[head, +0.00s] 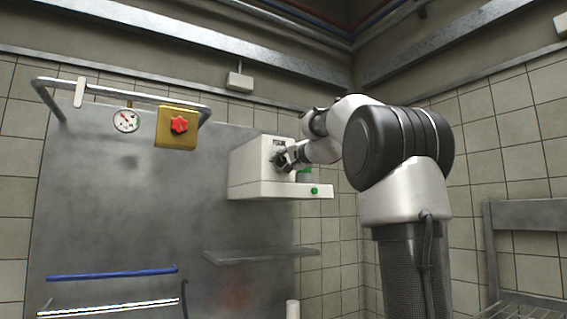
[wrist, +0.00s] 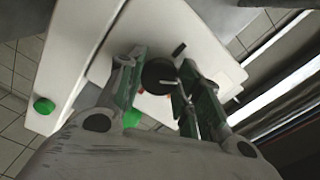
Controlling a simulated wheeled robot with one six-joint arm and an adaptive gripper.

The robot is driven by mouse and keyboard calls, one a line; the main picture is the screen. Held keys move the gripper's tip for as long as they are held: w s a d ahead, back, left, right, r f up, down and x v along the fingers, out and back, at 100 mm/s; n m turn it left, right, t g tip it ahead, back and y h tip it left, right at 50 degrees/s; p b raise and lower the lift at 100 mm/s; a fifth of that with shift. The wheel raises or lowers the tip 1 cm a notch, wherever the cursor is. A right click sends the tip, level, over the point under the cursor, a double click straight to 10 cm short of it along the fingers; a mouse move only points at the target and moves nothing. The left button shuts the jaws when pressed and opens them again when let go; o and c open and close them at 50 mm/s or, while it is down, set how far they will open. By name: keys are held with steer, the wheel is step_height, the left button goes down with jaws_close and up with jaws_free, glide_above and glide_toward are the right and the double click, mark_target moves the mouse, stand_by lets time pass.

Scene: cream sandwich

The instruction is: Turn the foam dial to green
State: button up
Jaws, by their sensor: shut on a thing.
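The white machine (head: 250,170) is fixed on the metal wall panel. Its foam dial, a round black knob, shows in the wrist view (wrist: 158,74) between the fingers of my gripper (wrist: 157,80). In the head view my gripper (head: 287,157) reaches the machine's front from the right, and the dial is mostly hidden behind it. My gripper is shut on the dial. I cannot tell which colour the dial points to.
A yellow box with a red knob (head: 179,125) and a gauge (head: 126,121) hang to the left. A metal shelf (head: 262,255) lies below the machine.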

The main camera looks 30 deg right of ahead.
steer(key=shift+m, duration=0.4)
steer(key=o, duration=1)
steer(key=s, duration=1.2)
steer(key=shift+d, duration=0.25)
